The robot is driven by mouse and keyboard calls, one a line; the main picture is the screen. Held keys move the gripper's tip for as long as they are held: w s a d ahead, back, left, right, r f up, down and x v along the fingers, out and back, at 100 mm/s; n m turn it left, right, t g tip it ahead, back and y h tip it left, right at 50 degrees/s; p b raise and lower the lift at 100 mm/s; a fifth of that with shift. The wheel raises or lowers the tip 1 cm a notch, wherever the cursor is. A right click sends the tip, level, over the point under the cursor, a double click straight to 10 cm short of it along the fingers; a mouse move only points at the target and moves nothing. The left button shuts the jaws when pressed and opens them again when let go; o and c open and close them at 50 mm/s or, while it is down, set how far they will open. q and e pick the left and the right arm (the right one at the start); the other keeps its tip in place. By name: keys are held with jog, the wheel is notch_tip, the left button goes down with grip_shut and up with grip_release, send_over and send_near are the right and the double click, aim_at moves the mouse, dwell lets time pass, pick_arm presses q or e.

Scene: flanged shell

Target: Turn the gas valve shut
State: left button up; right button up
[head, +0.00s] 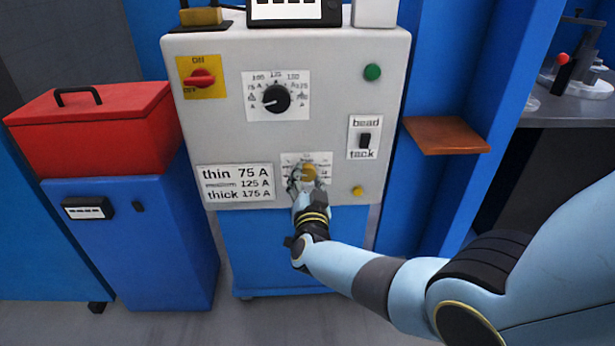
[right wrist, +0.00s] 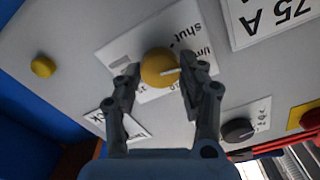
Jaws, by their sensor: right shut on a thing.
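The gas valve is a round yellow knob (head: 308,173) on a white label plate, low on the grey panel. In the right wrist view the knob (right wrist: 159,66) carries a white pointer line, directed right in that picture. The word "shut" is printed on the plate above and right of it there. My right gripper (head: 307,184) is at the knob, with one finger on each side of it, shut on it. The fingers hide parts of the plate's scale. My left gripper is not in view.
The grey panel (head: 220,130) also holds a black dial (head: 276,98), a red switch (head: 200,78), a bead/tack switch (head: 364,140), a green button (head: 372,72) and a small yellow button (head: 357,191). A brown shelf (head: 445,135) juts out at right. A red box (head: 95,125) stands left.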

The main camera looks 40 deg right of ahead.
jog(key=n+p, duration=0.1)
jog(key=n, duration=0.3)
jog(key=shift+s+f+n, duration=0.1)
jog(key=shift+n, duration=1.8)
jog(key=shift+f+n, duration=0.1)
jog(key=shift+n, duration=0.2)
jog(key=o, duration=1.2)
jog(key=v, duration=1.2)
